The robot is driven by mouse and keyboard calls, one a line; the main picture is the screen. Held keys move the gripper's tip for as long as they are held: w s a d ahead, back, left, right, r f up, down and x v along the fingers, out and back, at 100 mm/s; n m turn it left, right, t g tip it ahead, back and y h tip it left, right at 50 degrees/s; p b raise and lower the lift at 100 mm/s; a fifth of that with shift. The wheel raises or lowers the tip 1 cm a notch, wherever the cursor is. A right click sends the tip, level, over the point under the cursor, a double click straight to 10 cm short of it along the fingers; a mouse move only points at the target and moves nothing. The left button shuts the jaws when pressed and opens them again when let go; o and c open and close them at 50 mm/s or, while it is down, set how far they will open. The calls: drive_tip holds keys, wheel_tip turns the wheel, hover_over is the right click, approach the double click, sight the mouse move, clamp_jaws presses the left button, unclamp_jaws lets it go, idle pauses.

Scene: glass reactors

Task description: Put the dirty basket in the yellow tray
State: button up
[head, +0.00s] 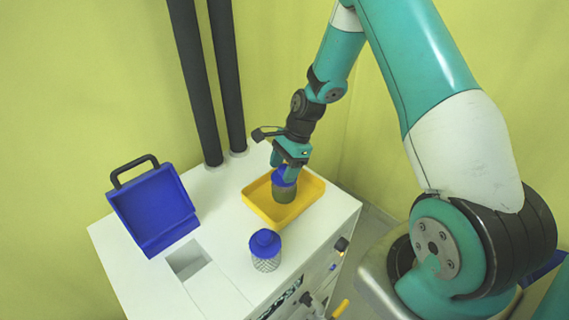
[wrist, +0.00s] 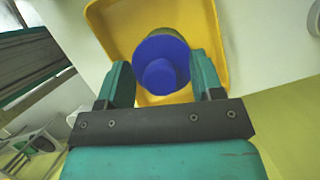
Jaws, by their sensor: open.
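The dirty basket (head: 285,188) has a blue lid and a dark, brownish-green body. It stands in the yellow tray (head: 310,193) on the white cabinet top. In the wrist view, its round blue lid (wrist: 160,62) shows against the yellow tray floor and wall (wrist: 112,22). My gripper (head: 284,170) is at the lid's height, with one finger on each side of it. In the wrist view, my gripper (wrist: 165,85) is open, its teal fingers apart around the lid. Whether a finger touches the lid cannot be told. The lid hides most of the basket's body in the wrist view.
A second basket with a blue lid and pale mesh body (head: 265,252) stands on the white cabinet (head: 220,213) in front of the tray. A blue open panel with a black handle (head: 153,210) stands at left, beside a square opening (head: 188,260). Two dark pipes rise behind.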

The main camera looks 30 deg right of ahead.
drive_tip(key=b+v, duration=0.3)
drive_tip(key=v, duration=0.8)
drive_tip(key=s+a+r+n, duration=0.4)
drive_tip(key=a+r+n, duration=0.1)
drive_tip(key=a+n, duration=0.15)
drive_tip(key=s+a+r+n, duration=0.4)
drive_tip(key=a+n, duration=0.1)
drive_tip(key=a, duration=0.2)
drive_tip(key=s+a+r+n, duration=0.1)
drive_tip(key=s+a+n, duration=0.3)
drive_tip(key=s+n, duration=0.3)
drive_tip(key=s+a+r+n, duration=0.2)
drive_tip(key=s+a+n, duration=0.1)
drive_tip(key=s+n, duration=0.4)
drive_tip(key=shift+s+a, duration=0.4)
drive_tip(key=shift+s, duration=0.65)
